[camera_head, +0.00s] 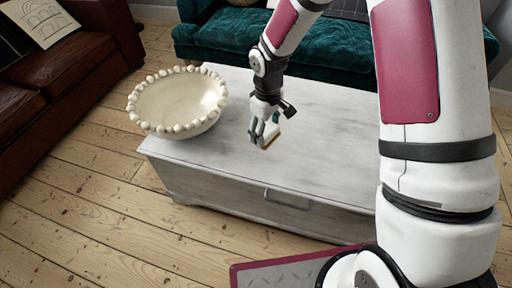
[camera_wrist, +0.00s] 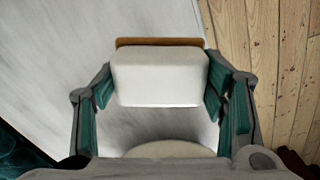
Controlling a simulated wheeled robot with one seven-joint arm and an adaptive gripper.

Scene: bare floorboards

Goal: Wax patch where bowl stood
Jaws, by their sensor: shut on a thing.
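My gripper (camera_head: 263,128) is above the table top, to the right of the bowl and apart from it. It is shut on a pale block with a brown edge (camera_wrist: 158,78), whose sides lie between the teal finger pads in the wrist view. The block shows small and partly hidden in the head view. A cream bowl (camera_head: 178,103) with a beaded rim stands upright on the left end of the table. I cannot make out a distinct patch on the whitewashed table top (camera_head: 325,130). Whether the block touches the wood is unclear.
The low table has a drawer handle (camera_head: 288,199) on its front. A teal velvet sofa (camera_head: 335,45) stands behind it, and a brown leather sofa (camera_head: 80,70) is at the left. Bare floorboards (camera_head: 90,220) are clear at the front left.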

